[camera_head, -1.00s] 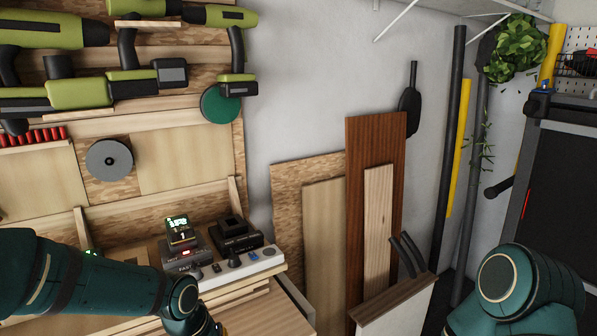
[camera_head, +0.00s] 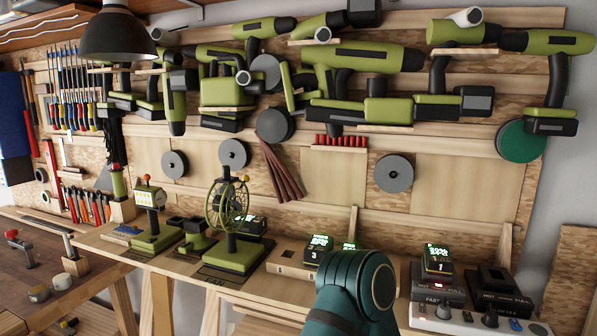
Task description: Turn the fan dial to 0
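A fan (camera_head: 228,205) with a round wire cage stands on a green base (camera_head: 234,254) on the bench, left of centre in the head view. A dark label plate (camera_head: 214,279) with lettering lies at the front of its base. The dial and its setting are too small to make out. One of my teal arm links rises at the bottom centre, to the right of the fan and apart from it. Neither gripper is in view.
A green device with a pale face (camera_head: 151,197) stands left of the fan. Battery chargers with lit displays (camera_head: 437,258) stand to the right. A power strip (camera_head: 470,321) lies at the bottom right. A black lamp (camera_head: 117,35) hangs at the upper left.

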